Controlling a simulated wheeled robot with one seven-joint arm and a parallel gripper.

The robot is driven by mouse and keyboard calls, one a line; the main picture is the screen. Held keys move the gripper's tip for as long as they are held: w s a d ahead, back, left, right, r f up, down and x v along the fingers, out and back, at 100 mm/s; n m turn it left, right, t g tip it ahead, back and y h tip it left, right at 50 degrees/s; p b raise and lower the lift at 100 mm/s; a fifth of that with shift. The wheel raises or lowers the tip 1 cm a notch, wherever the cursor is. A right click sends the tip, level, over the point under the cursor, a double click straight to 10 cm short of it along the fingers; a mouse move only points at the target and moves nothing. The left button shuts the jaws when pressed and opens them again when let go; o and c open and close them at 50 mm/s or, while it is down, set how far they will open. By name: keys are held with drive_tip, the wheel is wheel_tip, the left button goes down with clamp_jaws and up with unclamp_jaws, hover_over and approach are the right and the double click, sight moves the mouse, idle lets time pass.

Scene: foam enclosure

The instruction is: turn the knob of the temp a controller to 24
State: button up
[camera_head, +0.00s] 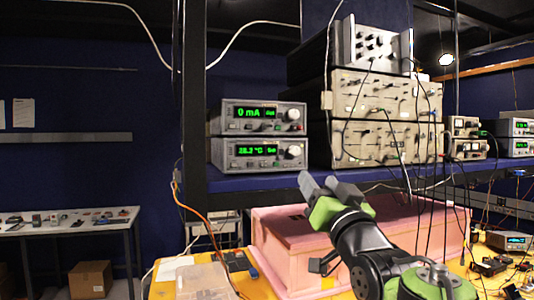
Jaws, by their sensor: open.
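Two grey display units are stacked on the blue shelf. The lower unit, the temperature controller (235,153), has a green display with a °C reading that looks like 28.2, though the first digit is hard to read. Its round pale knob (293,152) is at the right of its front and is uncovered. My gripper (318,180), with grey fingers and a green body, is open and empty. It is below and a little right of the knob, near the shelf edge, and apart from the controller in the picture.
The upper unit (240,117) reads 0 mA and has a similar knob. A shelf post (194,90) stands left of the units. Cabled instruments (385,95) are stacked to the right. A pink foam box (275,240) lies below the blue shelf (245,183).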

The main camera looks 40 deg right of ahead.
sight(297, 152)
drive_tip(key=p+x, duration=0.5)
drive_tip(key=x, duration=0.7)
drive_tip(key=shift+w+d+r, duration=0.15)
drive_tip(key=shift+w+d+p, duration=0.25)
drive_tip(key=shift+w+p, duration=0.05)
drive_tip(key=shift+w, duration=0.15)
drive_tip(key=shift+s, duration=0.1)
drive_tip(key=shift+c, duration=0.8)
clamp_jaws()
drive_tip(key=shift+n+b, duration=0.5)
drive_tip(key=shift+b, duration=0.1)
